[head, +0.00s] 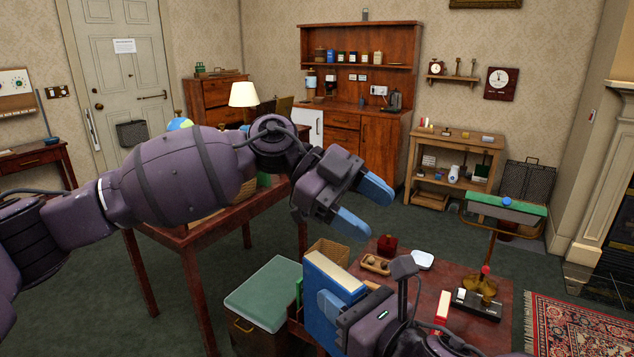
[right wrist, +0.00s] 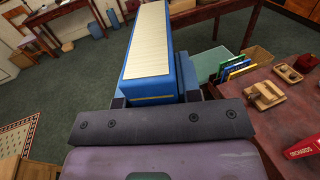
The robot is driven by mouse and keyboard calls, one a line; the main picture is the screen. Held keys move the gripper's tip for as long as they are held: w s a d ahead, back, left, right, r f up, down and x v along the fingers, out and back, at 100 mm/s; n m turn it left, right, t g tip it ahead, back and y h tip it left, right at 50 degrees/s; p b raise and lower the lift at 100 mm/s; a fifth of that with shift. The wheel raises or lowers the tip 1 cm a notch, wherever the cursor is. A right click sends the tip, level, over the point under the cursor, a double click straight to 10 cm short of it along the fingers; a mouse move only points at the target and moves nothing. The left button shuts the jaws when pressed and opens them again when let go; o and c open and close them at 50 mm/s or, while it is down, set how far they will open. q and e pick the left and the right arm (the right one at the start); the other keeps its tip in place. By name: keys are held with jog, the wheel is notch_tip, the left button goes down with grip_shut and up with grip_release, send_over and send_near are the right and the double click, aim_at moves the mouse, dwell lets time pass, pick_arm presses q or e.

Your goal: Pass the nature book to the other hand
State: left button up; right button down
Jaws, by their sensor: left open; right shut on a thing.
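The nature book (head: 333,270) is a thick blue volume with cream page edges, standing upright above the front table's left side in the head view. Its title cannot be read. My right gripper (head: 334,306) is shut on it, with a blue finger against the cover. In the right wrist view the book (right wrist: 150,45) sticks out beyond the jaws, its pale page block facing the camera. My left gripper (head: 363,208) is open and empty, above and slightly right of the book, its blue fingers apart and not touching it.
A green-topped chest (head: 262,290) stands at left. A larger desk (head: 205,238) lies under my left arm.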

pick_arm(q)
jog(key=y, duration=0.2)
jog(key=t+y, duration=0.3)
jog(key=y, duration=0.4)
send_near(334, 269)
jog(key=x, duration=0.9)
jog(key=shift+f, duration=0.1)
jog(key=c, duration=1.1)
grip_shut()
pick_arm(e)
jog(key=c, duration=0.7)
grip_release()
